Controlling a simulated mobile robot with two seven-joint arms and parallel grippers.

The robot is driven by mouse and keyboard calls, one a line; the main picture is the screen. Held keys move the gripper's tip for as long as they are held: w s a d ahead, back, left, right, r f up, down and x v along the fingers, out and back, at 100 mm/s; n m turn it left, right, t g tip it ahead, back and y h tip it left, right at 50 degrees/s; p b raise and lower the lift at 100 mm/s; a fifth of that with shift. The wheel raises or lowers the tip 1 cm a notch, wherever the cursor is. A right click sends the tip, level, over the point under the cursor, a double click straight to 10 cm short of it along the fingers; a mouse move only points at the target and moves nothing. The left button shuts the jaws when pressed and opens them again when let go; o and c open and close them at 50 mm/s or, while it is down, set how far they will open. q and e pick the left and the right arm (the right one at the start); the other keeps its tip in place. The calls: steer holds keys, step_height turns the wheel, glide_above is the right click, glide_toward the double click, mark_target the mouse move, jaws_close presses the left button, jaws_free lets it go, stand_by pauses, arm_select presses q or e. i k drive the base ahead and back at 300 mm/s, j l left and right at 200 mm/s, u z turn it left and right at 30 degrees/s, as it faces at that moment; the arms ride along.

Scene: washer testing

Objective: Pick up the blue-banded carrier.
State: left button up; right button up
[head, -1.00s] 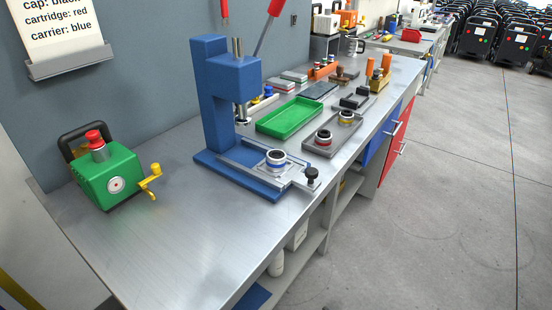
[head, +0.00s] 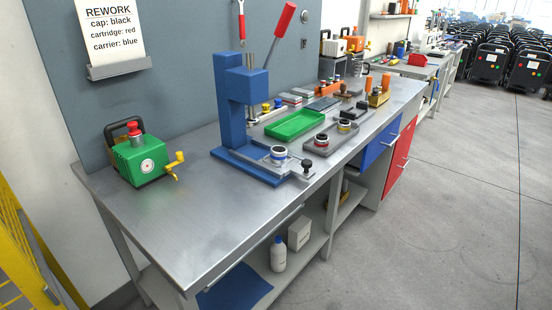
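The blue-banded carrier (head: 279,153) is a small round metallic ring with a blue band. It sits upright on the sliding plate (head: 266,159) at the base of the blue arbor press (head: 243,105). A grey tray (head: 334,135) to its right holds a red-banded round part (head: 321,140) and a yellow-banded round part (head: 344,126). A card (head: 110,30) on the wall reads "REWORK, cap: black, cartridge: red, carrier: blue". Neither of my grippers shows in the head view.
A green hand-cranked device (head: 141,160) stands on the left of the metal bench (head: 190,215). A black knob (head: 306,164) stands at the plate's right end. The bench's front left is clear.

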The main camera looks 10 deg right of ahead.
mark_target(275, 157)
steer(key=k+u, duration=0.1)
steer(key=u, duration=2.6)
steer(key=k+l+u, duration=0.2)
steer(key=k+l, duration=1.65)
steer(key=l, duration=0.15)
